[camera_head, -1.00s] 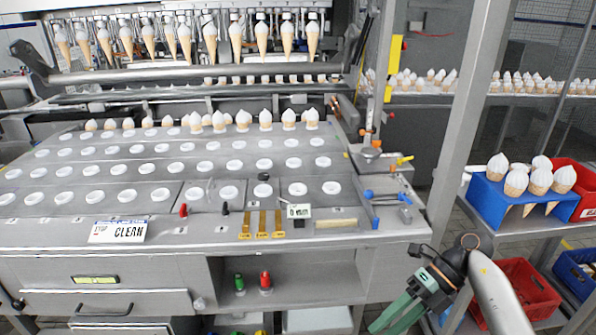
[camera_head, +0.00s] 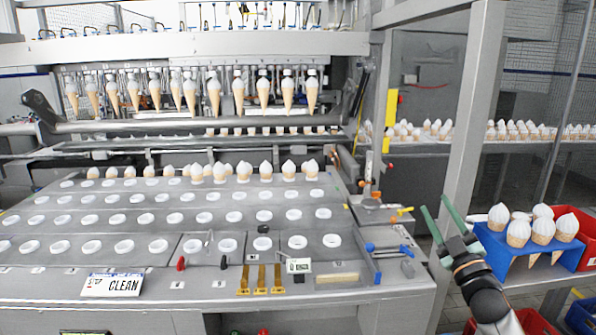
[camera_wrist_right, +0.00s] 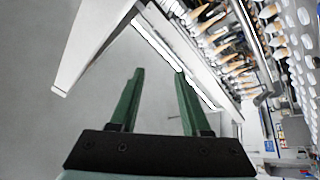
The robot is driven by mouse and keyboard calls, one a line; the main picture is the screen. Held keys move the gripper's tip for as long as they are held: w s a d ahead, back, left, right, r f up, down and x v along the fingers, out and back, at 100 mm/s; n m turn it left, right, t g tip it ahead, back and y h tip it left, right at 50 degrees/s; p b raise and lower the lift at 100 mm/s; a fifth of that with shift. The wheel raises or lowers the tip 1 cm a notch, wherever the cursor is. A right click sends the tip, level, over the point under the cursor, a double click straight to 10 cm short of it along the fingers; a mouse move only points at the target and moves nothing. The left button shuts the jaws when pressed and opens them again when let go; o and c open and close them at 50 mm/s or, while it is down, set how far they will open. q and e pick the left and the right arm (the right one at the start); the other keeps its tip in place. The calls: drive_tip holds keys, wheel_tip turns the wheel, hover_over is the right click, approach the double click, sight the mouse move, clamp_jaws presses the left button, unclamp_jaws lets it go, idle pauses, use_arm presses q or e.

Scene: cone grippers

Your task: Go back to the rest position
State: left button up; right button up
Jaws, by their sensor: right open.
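My right gripper (camera_head: 440,222) is at the right in the head view, between the machine table's right edge and the blue cone holder. Its two green fingers point up and are spread apart, with nothing between them. The right wrist view also shows the open green fingers (camera_wrist_right: 156,100) with empty space between them. The wrist camera looks at a grey metal post or beam and, beyond it, the cone machine turned on its side. My left gripper is not in view.
The machine table (camera_head: 330,292) fills the left and middle, with rows of white-rimmed holes. A blue holder (camera_head: 500,258) with several cones stands close right of my right gripper, beside a red crate (camera_head: 590,243). A grey upright post (camera_head: 465,130) rises behind the gripper.

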drive_tip(key=w+d+f+m+g+h, duration=0.2)
drive_tip(key=d+f+m+g+h, duration=0.3)
drive_tip(key=f+m, duration=0.35)
drive_tip(key=s+a+f+g, duration=0.1)
drive_tip(key=s+a+f, duration=0.15)
drive_tip(key=f, duration=0.35)
drive_tip(key=s+a+f+g+y, duration=0.1)
drive_tip(key=s+a+f, duration=0.1)
drive_tip(key=s+f, duration=0.3)
drive_tip(key=s+a+f+g, duration=0.1)
drive_tip(key=s+a+f, duration=0.1)
drive_tip(key=f, duration=0.5)
drive_tip(key=s+a+f+g+y, duration=0.1)
drive_tip(key=s+a+f, duration=0.3)
drive_tip(key=s, duration=0.6)
drive_tip(key=s+a+f+g+y, duration=0.1)
drive_tip(key=s+a+f, duration=0.3)
drive_tip(key=s, duration=0.7)
drive_tip(key=s+a+f+g, duration=0.3)
drive_tip(key=s+a+f, duration=0.1)
drive_tip(key=s+f, duration=0.4)
drive_tip(key=s, duration=0.2)
drive_tip(key=shift+s+g+y, duration=0.3)
drive_tip(key=shift+y, duration=0.1)
